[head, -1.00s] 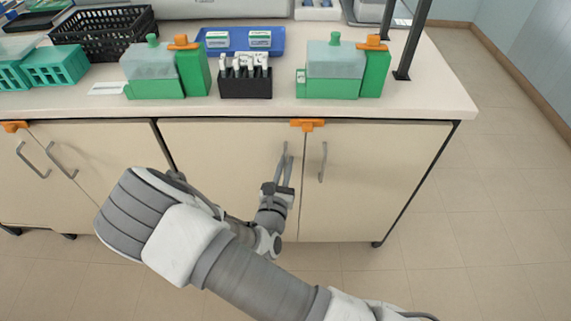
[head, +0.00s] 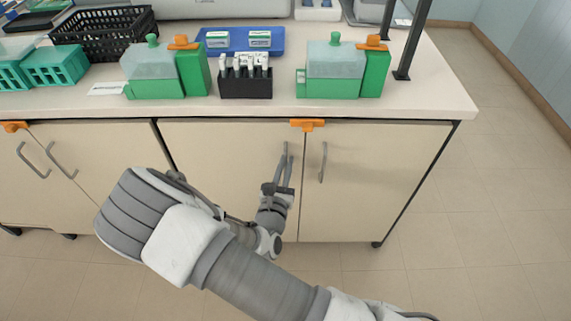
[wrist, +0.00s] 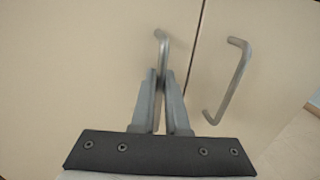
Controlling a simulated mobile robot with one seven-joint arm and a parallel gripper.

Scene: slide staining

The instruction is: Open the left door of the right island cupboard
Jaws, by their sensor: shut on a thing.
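The right island cupboard has a left door (head: 222,150) and a right door (head: 372,180), both flush in the head view. My gripper (head: 285,165) is at the handle near the right edge of the left door. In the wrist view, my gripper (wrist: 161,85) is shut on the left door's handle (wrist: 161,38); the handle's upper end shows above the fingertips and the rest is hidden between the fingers. The right door's handle (head: 323,162) is free, and it also shows in the wrist view (wrist: 232,85). My arm covers the left door's lower part.
An orange piece (head: 307,125) sits at the top of the seam between the doors. Green containers (head: 335,75), a black rack (head: 245,82) and a blue tray (head: 240,40) stand on the countertop (head: 430,98). Floor (head: 480,220) to the right is clear.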

